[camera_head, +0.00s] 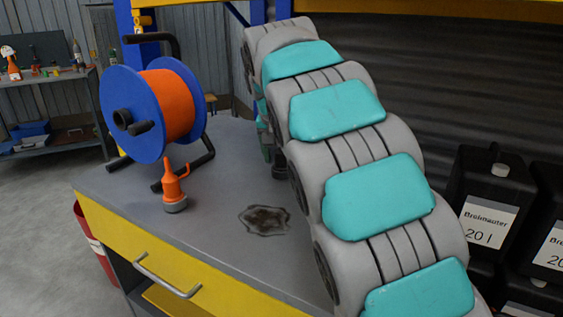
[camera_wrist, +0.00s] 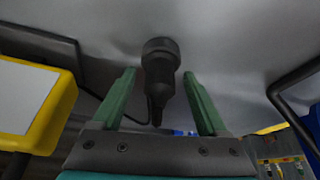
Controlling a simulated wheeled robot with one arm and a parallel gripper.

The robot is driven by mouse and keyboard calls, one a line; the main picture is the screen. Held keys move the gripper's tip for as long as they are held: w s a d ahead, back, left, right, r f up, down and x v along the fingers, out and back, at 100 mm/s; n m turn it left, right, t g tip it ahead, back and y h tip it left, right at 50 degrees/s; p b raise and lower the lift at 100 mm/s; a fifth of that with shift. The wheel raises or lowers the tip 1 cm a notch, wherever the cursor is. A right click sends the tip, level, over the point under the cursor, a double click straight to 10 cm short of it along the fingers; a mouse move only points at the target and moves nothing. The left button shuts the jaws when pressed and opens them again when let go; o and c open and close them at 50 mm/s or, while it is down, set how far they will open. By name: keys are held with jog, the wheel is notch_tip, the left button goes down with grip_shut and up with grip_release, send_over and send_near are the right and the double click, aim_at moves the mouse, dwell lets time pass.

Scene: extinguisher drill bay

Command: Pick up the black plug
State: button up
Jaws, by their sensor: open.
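The black plug (camera_wrist: 160,62) shows in the wrist view, its wide end against the grey bench top and its narrow end pointing down the picture. My gripper (camera_wrist: 160,76) is open, with one green finger on each side of the plug. Gaps show between both fingers and the plug, so it is not gripped.
A dark stain (camera_head: 265,220) marks the bench. Black canisters (camera_head: 490,205) stand at the right.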

grip_shut()
dwell(0.5)
jog(key=shift+r, duration=0.1)
